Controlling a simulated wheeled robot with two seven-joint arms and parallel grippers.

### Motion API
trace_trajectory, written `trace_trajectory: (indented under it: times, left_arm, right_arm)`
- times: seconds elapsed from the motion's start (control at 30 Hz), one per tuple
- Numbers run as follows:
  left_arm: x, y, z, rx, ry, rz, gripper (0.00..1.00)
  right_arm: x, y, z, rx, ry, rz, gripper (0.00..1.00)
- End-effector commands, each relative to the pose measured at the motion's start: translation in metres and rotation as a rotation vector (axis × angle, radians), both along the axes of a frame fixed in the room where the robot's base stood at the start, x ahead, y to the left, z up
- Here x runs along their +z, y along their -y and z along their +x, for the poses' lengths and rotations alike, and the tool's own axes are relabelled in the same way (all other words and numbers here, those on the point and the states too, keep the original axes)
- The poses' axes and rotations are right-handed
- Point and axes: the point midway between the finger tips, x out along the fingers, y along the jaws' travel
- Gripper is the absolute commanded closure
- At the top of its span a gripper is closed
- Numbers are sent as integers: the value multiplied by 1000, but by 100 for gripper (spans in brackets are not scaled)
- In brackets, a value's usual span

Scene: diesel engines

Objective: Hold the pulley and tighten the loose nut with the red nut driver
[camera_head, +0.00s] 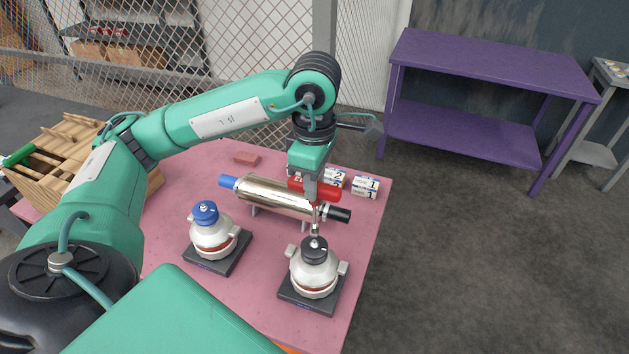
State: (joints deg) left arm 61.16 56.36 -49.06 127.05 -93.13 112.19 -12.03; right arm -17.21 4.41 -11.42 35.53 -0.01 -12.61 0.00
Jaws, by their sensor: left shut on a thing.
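My left gripper (313,190) reaches in over the pink table from the left, pointing down. It is shut on what looks like the red nut driver (330,192), whose red handle lies crosswise at the fingers. A thin metal shaft shows below the fingers, its lower end at or just above the black pulley-like top (314,246) of the front right engine unit (314,274). I cannot tell whether they touch. The nut is too small to make out. A second unit with a blue top (205,212) stands to the left. My right gripper is not in view.
A shiny cylinder (272,196) with blue and black ends lies behind the units. A wooden crate (75,150) stands left. A purple bench (490,72) stands apart at right, with open floor before it.

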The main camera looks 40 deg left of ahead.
Motion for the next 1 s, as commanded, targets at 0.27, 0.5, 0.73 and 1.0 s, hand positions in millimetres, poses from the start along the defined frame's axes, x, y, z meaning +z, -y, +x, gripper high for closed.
trace_trajectory:
  times: [0.27,0.5,0.73,1.0]
  left_arm:
    - [22,0,0,0,2,-1,100]
    - [46,0,0,-1,1,-1,100]
    - [69,0,0,0,1,-1,100]
    - [70,0,0,0,0,-1,100]
  right_arm:
    - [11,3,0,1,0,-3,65]
    - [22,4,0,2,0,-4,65]
    - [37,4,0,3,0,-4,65]
    - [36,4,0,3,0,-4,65]
